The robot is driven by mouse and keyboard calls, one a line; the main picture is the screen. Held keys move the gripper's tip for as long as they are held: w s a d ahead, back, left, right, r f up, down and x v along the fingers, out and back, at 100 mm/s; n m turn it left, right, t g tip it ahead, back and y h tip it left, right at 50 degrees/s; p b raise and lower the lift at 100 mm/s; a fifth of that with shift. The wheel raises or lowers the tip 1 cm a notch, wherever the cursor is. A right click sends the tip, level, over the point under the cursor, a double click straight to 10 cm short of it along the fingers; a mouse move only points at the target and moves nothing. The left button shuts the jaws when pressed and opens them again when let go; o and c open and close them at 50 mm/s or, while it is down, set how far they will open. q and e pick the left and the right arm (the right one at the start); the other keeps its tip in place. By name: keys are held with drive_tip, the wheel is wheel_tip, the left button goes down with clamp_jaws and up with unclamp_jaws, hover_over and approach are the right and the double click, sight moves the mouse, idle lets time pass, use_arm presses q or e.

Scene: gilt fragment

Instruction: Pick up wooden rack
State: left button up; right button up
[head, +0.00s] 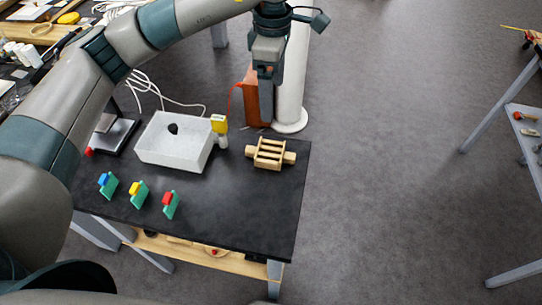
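The wooden rack (270,153) is a small pale slatted frame. It sits on the black tabletop (245,215) near the table's right edge. My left arm comes in from the left across the top of the head view. Its gripper (267,115) points down just behind and above the rack, apart from it as far as I can see. Its fingers overlap from this angle, so their opening is unclear. My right gripper is out of view.
Several green pieces with coloured tops line the front left. A white column (293,85) and a reddish-brown object (252,100) stand behind the rack. Open floor lies right.

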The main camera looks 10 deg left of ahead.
use_arm(q)
drive_tip(key=f+b, duration=0.3)
drive_tip(key=f, duration=0.1)
drive_tip(key=shift+w+f, duration=0.1)
drive_tip(key=shift+w, duration=0.1)
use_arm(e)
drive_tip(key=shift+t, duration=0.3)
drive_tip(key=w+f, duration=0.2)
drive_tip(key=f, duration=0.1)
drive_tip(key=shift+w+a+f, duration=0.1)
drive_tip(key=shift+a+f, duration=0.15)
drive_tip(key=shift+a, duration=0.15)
use_arm(q)
drive_tip(key=p, duration=0.2)
hover_over(270, 153)
wheel_tip(270, 153, down, 5)
drive_tip(key=f, duration=0.2)
drive_tip(key=f+p, duration=0.1)
drive_tip(key=f, duration=0.1)
drive_tip(key=w+f+p, duration=0.1)
drive_tip(key=f, duration=0.1)
drive_tip(key=shift+d+f, duration=0.2)
drive_tip(key=shift+f, duration=0.4)
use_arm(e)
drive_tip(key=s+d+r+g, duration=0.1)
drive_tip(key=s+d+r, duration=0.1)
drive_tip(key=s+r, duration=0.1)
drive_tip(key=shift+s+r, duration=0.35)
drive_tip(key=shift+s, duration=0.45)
